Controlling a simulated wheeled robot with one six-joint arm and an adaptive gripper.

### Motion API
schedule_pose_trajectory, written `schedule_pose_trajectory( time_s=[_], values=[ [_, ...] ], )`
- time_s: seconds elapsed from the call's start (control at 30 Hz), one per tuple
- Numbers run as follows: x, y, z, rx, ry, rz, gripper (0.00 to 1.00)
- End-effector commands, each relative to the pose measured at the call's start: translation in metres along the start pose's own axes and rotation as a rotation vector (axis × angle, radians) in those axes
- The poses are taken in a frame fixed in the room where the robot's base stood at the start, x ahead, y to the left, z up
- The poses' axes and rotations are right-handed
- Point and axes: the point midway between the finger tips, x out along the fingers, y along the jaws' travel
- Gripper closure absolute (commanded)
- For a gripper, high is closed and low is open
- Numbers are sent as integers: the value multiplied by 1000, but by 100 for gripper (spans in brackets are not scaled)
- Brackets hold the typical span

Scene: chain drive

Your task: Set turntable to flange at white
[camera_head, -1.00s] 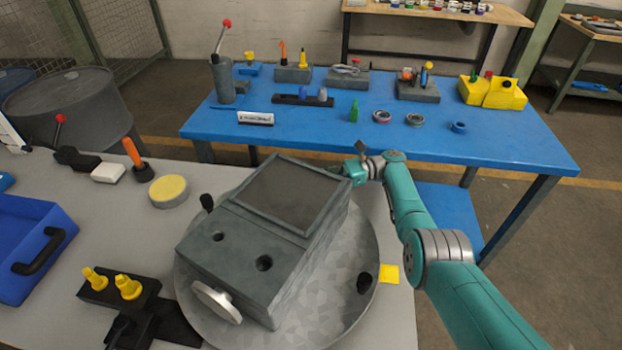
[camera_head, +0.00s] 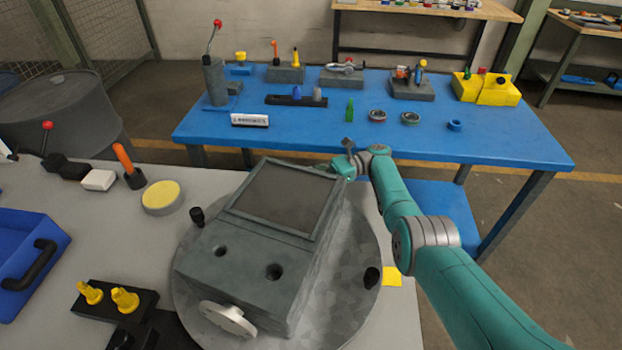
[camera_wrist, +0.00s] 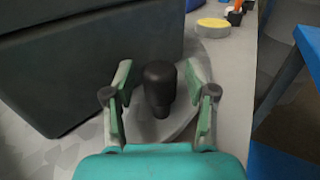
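The round grey turntable (camera_head: 345,302) lies on the near table and carries a dark grey box-shaped block (camera_head: 235,262). A white round flange (camera_head: 228,318) sticks out of the block's near face. Black knobs stand on the turntable rim at the left (camera_head: 197,217) and at the right (camera_head: 371,277). My gripper (camera_head: 345,166) is at the far side of the block, partly hidden. In the wrist view my gripper (camera_wrist: 158,75) is open, with its fingers on either side of another black rim knob (camera_wrist: 160,88). Gaps show between knob and fingers.
A yellow square (camera_head: 392,276) lies on the table right of the turntable. A yellow-topped disc (camera_head: 161,197), a white block (camera_head: 98,180), a blue bin (camera_head: 28,250) and a black fixture with yellow pegs (camera_head: 140,300) stand left. A blue table (camera_head: 310,138) stands behind.

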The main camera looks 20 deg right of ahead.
Motion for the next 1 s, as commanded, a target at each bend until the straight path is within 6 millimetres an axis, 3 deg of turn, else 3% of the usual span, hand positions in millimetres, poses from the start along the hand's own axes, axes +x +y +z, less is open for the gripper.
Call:
schedule_pose_trajectory(
  time_s=[0.47,0.63,1.0],
  values=[
    [0,-1,10,-4,0,0,42],
    [0,1,27,-6,0,1,42],
    [0,0,86,-3,1,1,42]
  ],
)
